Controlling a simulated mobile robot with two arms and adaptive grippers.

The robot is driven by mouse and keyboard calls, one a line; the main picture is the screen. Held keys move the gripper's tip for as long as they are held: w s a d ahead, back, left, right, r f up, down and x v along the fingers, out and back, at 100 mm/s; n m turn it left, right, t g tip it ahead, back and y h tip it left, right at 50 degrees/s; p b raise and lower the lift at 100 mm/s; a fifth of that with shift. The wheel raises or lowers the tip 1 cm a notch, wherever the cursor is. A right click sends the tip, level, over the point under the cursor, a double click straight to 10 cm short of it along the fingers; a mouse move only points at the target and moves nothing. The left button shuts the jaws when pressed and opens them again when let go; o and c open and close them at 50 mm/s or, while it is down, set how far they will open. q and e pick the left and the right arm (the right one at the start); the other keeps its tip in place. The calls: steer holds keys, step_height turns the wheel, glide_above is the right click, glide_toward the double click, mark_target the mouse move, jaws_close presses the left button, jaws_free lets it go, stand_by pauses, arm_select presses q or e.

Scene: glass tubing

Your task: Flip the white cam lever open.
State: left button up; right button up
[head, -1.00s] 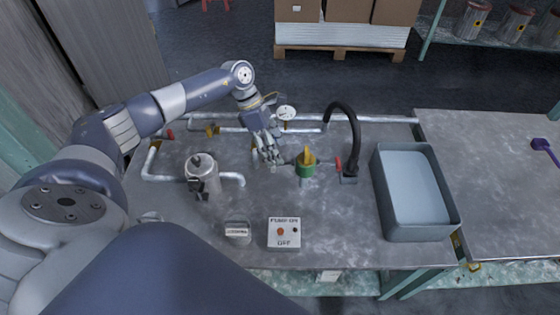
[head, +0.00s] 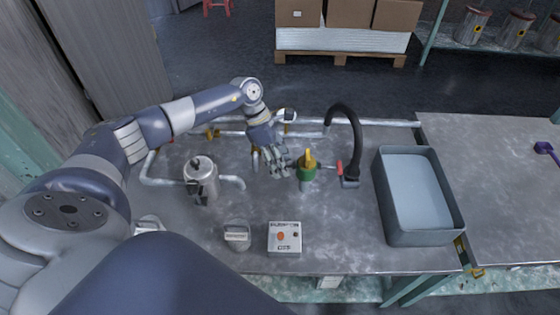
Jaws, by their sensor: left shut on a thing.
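My left gripper (head: 278,170) reaches over the bench from the upper left. Its fingers are shut beside the green fitting (head: 306,184), which has a yellow top (head: 308,160). The fingers hide what they hold, and I cannot make out the white cam lever apart from them. Whether the lever is open or closed cannot be told. A red handle (head: 339,167) sits just right of the green fitting, near the foot of the black curved hose (head: 352,125). My right gripper is not in view.
A metal pot (head: 201,178) stands left of the gripper. A labelled box with an orange button (head: 284,237) and a small grey container (head: 237,236) are in front. A grey basin (head: 380,185) stands right. Pipes (head: 375,123) run along the back.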

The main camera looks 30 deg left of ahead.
arm_select(q)
steer(key=shift+w+d+r+g+y+p, duration=0.15)
steer(key=shift+r+g+y+p, duration=0.2)
steer(key=shift+g+y, duration=0.55)
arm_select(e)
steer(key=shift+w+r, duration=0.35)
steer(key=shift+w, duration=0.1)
arm_select(q)
steer(key=o, duration=1)
